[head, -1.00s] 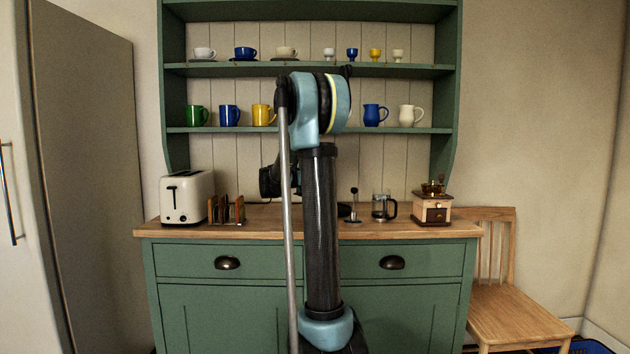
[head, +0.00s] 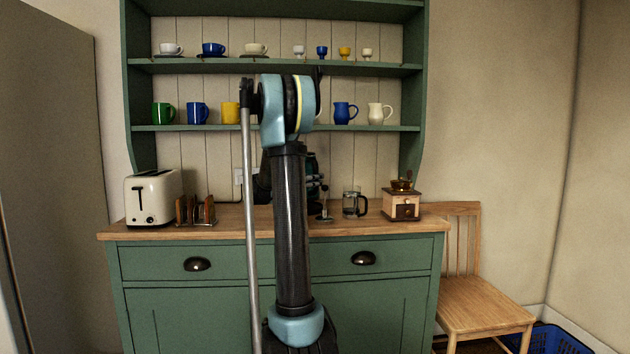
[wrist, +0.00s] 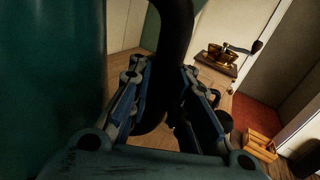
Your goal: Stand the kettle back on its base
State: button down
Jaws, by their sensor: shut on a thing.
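The kettle is dark teal and fills the left side of the wrist view (wrist: 50,80), close to the camera. Its black handle (wrist: 176,30) curves down between the fingers of my gripper (wrist: 165,80), which is shut on it. In the head view my arm hides most of the kettle and gripper. A small dark teal patch (head: 312,162) beside the arm column looks like part of the kettle, above the worktop. I cannot make out the kettle's base; that part of the counter is behind my arm.
The wooden worktop (head: 235,222) holds a cream toaster (head: 153,198), a toast rack (head: 196,211), a metal plunger-like tool (head: 324,216), a glass coffee press (head: 351,203) and a coffee grinder (head: 401,205). A wall socket (head: 239,177) is behind. A wooden chair (head: 484,303) stands at right.

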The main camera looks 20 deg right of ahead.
aim_at(317, 188)
jog(key=shift+f, duration=1.6)
jog(key=shift+d+f, duration=0.2)
jog(key=shift+f, duration=0.1)
jog(key=c, duration=1.5)
grip_release()
jog(key=shift+o, duration=0.2)
jog(key=s+a, duration=0.2)
jog(key=a, duration=0.9)
jog(key=shift+s+a, duration=0.2)
jog(key=shift+a, duration=0.2)
